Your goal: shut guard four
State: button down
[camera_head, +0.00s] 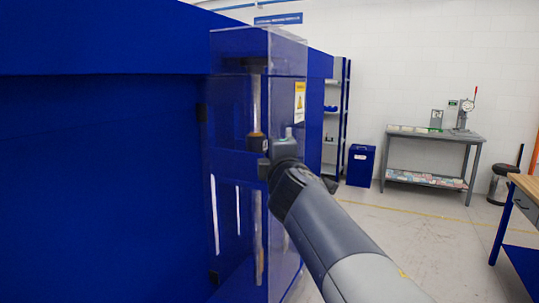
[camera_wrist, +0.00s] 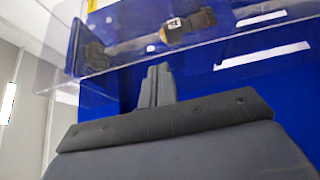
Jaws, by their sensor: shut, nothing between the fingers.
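A clear guard (camera_head: 285,60) with a yellow warning label is on the front of the tall blue machine (camera_head: 100,160). Its panel also crosses the top of the wrist view (camera_wrist: 215,50). Through it show a dark rod and a pale shaft. I cannot tell whether it is guard four or how far it stands open. My gripper (camera_wrist: 157,72) is shut and empty, its fingertips close by the clear panel's lower edge; contact cannot be told. In the head view my wrist is in front of the guard's middle, and the fingertips are hard to make out.
A blue bin (camera_head: 360,165) and a shelf rack (camera_head: 343,100) stand behind the machine. A grey table (camera_head: 432,135) with a gauge stand is at the back wall. A wooden-topped bench (camera_head: 527,187) is at the right edge. The floor between is clear.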

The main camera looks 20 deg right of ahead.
jog(key=s+d+p, duration=0.4)
jog(key=s+d, duration=0.1)
jog(key=s, duration=0.1)
jog(key=shift+f+p, duration=0.15)
jog(key=shift+p, duration=0.2)
jog(key=shift+a, duration=0.1)
